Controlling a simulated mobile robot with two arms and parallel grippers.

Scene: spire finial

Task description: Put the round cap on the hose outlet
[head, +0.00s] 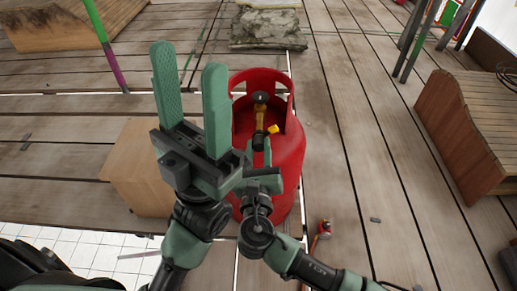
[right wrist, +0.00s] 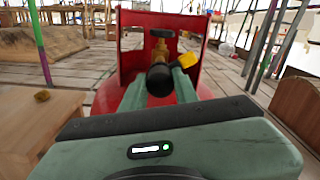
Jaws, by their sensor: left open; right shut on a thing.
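A red gas cylinder (head: 285,165) stands upright on the plank floor, with a brass valve (head: 261,115) inside its open collar. The valve carries a dark knob on top and a yellow piece (right wrist: 188,60) at its side. My right gripper (head: 259,150) is shut on a black round cap (right wrist: 160,80), in front of the valve. In the right wrist view the cap lines up with the brass valve (right wrist: 161,52) and hides the hose outlet; I cannot tell whether they touch. My left gripper (head: 192,98) is open and empty, raised left of the cylinder.
A red-orange item (head: 323,228) and a small dark block (head: 375,219) lie on the floor at right. A wooden panel (head: 457,140) stands further right.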

